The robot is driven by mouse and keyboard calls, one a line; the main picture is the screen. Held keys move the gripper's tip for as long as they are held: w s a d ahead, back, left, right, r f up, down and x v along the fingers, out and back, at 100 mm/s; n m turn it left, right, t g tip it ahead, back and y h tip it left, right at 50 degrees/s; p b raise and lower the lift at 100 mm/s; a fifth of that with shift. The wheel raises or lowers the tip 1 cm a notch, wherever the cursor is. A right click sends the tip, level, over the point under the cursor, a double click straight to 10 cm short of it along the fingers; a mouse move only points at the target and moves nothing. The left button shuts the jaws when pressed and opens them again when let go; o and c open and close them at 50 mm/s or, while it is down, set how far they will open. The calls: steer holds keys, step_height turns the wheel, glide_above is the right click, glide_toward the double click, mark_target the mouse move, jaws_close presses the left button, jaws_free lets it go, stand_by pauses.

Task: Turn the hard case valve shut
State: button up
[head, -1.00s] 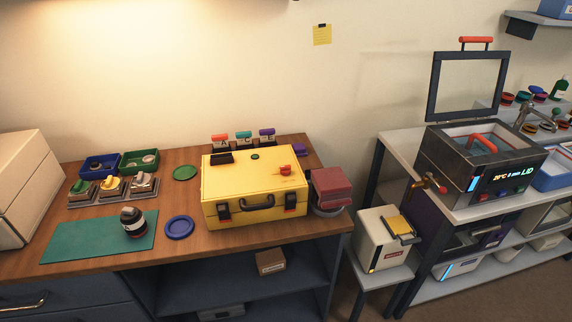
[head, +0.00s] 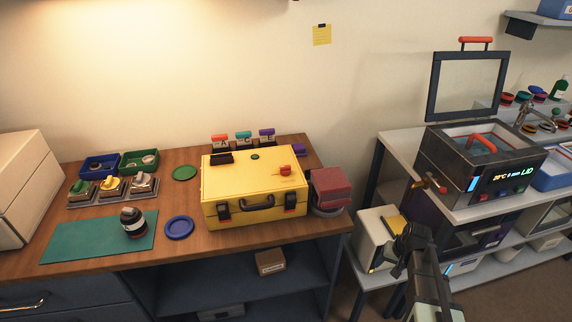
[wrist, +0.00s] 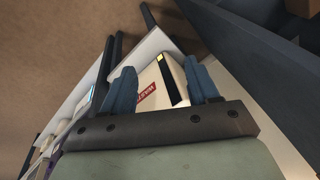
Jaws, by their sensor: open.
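The yellow hard case (head: 255,186) sits closed on the wooden bench in the head view, with its handle and two dark latches facing front. A small red valve knob (head: 285,170) stands on the right part of its lid. My gripper (head: 404,236) is at the lower right of the head view, right of the bench and in front of the white waste bin (head: 372,236). In the wrist view, its two blue fingers (wrist: 163,86) are apart with nothing held between them. The waste bin (wrist: 152,92) shows beyond them. The case is not visible in the wrist view.
A red block on a round dish (head: 330,190) stands right of the case. Labelled stands (head: 243,139) are behind it. A blue disc (head: 179,228) and a green mat (head: 95,240) lie left. A metal bath with its lid raised (head: 480,160) is on the right bench.

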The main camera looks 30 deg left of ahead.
steer(key=w+a+r+n+t+y, duration=0.1)
steer(key=w+a+r, duration=0.1)
steer(key=a+r, duration=0.6)
steer(key=w+a+r+n+t+y, duration=0.15)
steer(key=a+r, duration=0.35)
steer(key=r, duration=0.8)
steer(key=w+a+r+t+y, duration=0.1)
steer(key=w+a+r, duration=0.2)
steer(key=a+r, duration=0.5)
steer(key=shift+n+g+h, duration=0.45)
steer(key=shift+n+h, duration=0.1)
steer(key=shift+n, duration=0.4)
steer(key=s+a+r, duration=0.1)
steer(key=s+r, duration=0.1)
steer(key=s+a+r, duration=0.2)
steer(key=r, duration=0.1)
steer(key=s+a+r, duration=0.1)
steer(key=s+r, duration=0.1)
steer(key=shift+s+a+r, duration=0.3)
steer(key=shift+r, duration=0.05)
steer(key=n+h, duration=0.1)
steer(key=n, duration=0.1)
glide_toward(285, 166)
steer(key=x, duration=0.8)
steer(key=shift+w+f, duration=0.15)
steer(key=shift+f, duration=0.2)
steer(key=c, duration=1)
